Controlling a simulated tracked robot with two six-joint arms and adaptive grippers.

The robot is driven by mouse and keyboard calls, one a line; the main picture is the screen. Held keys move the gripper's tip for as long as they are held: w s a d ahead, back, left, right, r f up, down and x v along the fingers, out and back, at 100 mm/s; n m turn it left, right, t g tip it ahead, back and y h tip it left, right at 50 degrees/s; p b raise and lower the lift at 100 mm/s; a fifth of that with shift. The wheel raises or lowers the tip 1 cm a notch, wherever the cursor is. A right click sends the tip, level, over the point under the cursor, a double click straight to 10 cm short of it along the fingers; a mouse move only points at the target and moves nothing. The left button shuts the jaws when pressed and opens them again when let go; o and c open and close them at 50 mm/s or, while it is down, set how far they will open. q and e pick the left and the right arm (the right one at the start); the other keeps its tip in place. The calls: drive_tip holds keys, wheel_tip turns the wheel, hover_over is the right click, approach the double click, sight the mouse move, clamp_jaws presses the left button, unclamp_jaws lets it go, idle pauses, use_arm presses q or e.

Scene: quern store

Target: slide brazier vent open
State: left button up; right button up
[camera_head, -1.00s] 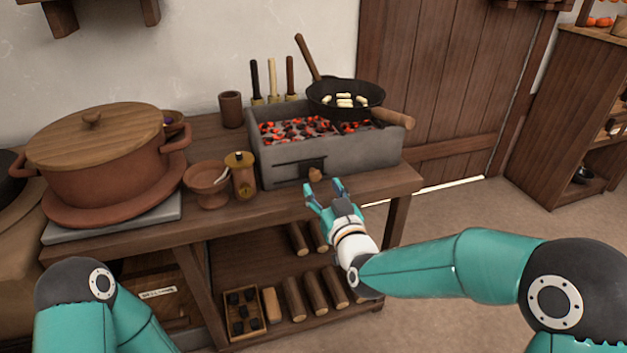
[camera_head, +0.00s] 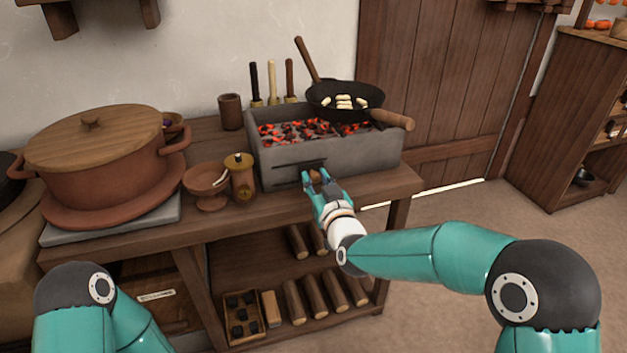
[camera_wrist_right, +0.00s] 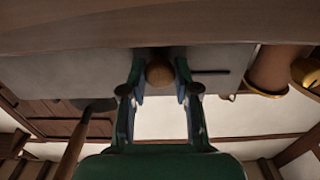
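The grey stone brazier (camera_head: 375,155) stands on the wooden bench with glowing coals inside. On its front face is a dark slot with a small dark vent plate (camera_head: 316,163) at the slot's right end. A round wooden knob (camera_wrist_right: 160,73) sits on the vent, largely covered by my fingers in the head view. My right gripper (camera_head: 313,180) is at the knob, with one finger on each side of it. In the right wrist view my right gripper (camera_wrist_right: 160,78) looks open around the knob; firm contact is not clear. My left gripper is out of view.
A black pan (camera_head: 345,100) with pale pieces rests over the brazier's right end. A brass-topped jar (camera_head: 241,180) and a clay bowl (camera_head: 207,185) stand close left of the brazier. A large lidded pot (camera_head: 100,165) is further left. Logs (camera_head: 315,300) lie below.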

clamp_jaws()
drive_tip(key=shift+a, duration=0.1)
drive_tip(key=a, duration=0.1)
drive_tip(key=s+a, duration=0.1)
drive_tip(key=a, duration=0.1)
drive_tip(key=a+b, duration=0.1)
drive_tip(key=a, duration=0.1)
drive_tip(key=shift+s, duration=0.4)
drive_tip(key=o, duration=0.9)
unclamp_jaws()
drive_tip(key=shift+a, duration=0.15)
drive_tip(key=shift+s+d, duration=0.1)
drive_tip(key=shift+d, duration=0.1)
